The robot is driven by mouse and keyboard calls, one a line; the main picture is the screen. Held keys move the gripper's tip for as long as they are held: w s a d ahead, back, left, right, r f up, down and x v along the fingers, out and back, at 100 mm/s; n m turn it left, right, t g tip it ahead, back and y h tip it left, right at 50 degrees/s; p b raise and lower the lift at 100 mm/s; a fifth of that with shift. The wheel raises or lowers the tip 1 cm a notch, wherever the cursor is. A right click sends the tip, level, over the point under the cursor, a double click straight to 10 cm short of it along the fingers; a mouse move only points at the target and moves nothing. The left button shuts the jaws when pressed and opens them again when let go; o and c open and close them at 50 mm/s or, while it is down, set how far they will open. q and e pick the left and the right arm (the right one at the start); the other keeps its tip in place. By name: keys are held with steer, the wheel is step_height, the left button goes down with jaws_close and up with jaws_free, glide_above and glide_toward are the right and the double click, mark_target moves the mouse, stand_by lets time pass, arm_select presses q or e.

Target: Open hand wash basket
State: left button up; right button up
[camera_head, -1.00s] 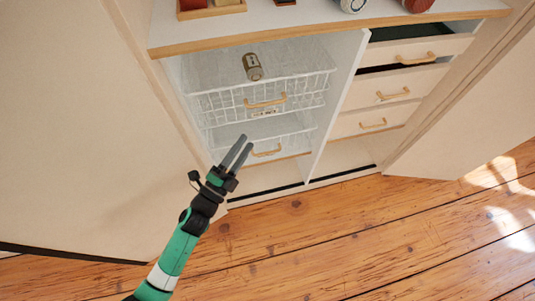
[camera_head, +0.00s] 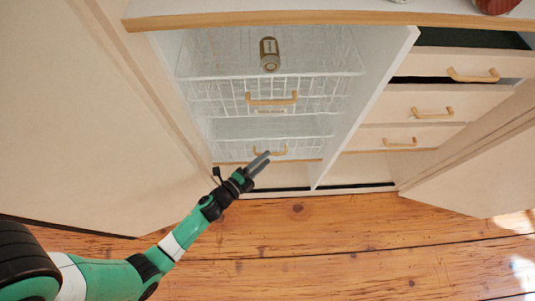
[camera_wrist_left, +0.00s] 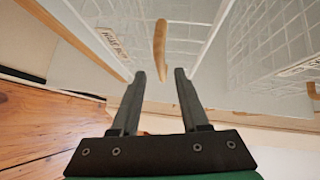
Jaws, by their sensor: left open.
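Two white wire baskets sit one above the other in the open cabinet. The upper basket (camera_head: 205,104) has a wooden handle (camera_head: 272,99) with a small label below it, too small to read. The lower basket (camera_head: 228,149) has its own wooden handle (camera_head: 283,150). I cannot tell by label which is the hand wash basket. My left gripper (camera_head: 262,158) is open and empty, close to the lower handle. In the left wrist view a wooden handle (camera_wrist_left: 160,50) lies ahead, in line with the gap between the fingertips (camera_wrist_left: 159,73). My right gripper is out of view.
Drawers with wooden handles (camera_head: 432,113) are right of the white divider (camera_head: 365,105). Cabinet doors stand open at left (camera_head: 70,120) and right (camera_head: 475,165). The wooden floor (camera_head: 330,240) in front is clear.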

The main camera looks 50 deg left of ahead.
arm_select(q)
steer(key=shift+w+a+f, duration=0.1)
steer(key=shift+w, duration=1.1)
jaws_close()
stand_by(0.5)
